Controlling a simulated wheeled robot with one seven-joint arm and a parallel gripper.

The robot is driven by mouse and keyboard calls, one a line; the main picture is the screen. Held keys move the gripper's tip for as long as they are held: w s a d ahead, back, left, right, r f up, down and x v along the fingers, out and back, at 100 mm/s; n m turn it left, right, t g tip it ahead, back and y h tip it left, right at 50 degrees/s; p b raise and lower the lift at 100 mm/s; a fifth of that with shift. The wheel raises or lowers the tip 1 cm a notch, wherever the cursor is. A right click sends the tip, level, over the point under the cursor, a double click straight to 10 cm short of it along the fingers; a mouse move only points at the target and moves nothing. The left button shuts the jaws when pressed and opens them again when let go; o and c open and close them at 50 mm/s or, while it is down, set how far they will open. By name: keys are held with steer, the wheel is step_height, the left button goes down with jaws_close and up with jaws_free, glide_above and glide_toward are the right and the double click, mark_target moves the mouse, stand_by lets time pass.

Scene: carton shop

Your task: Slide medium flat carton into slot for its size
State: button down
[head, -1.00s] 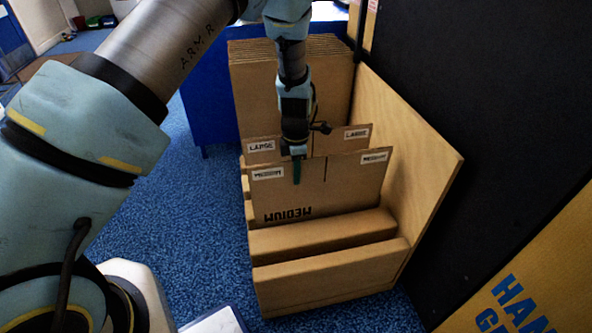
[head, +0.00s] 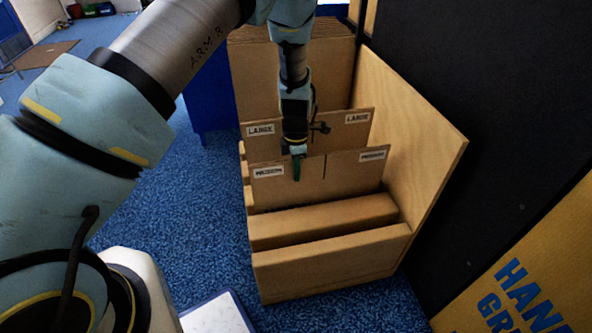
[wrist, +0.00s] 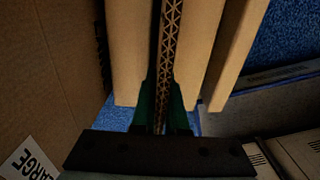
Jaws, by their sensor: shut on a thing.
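The medium flat carton (head: 335,178) is brown and upright, with MEDIUM labels at its upper corners. My gripper (head: 297,168) is shut on its top edge near the middle. The carton stands in the wooden rack (head: 425,150), between a LARGE-labelled panel (head: 345,132) behind and a low brown ledge (head: 320,224) in front. Its lower part is hidden by that ledge, so I cannot tell whether it touches the bottom. In the wrist view my gripper (wrist: 163,115) clamps the carton's corrugated edge (wrist: 168,50), with the LARGE panel (wrist: 45,80) at left.
A stack of tall cartons (head: 290,75) stands at the rack's back. The front ledge (head: 330,262) is low. A black panel (head: 500,100) and a large printed carton (head: 540,270) stand close on the right. Blue carpet (head: 180,215) is open at left.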

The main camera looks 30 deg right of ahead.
steer(key=c, duration=0.9)
jaws_free()
steer(key=shift+o, duration=0.2)
step_height(320, 180, up, 11)
steer(key=shift+f+p, duration=0.1)
steer(key=shift+p, duration=0.65)
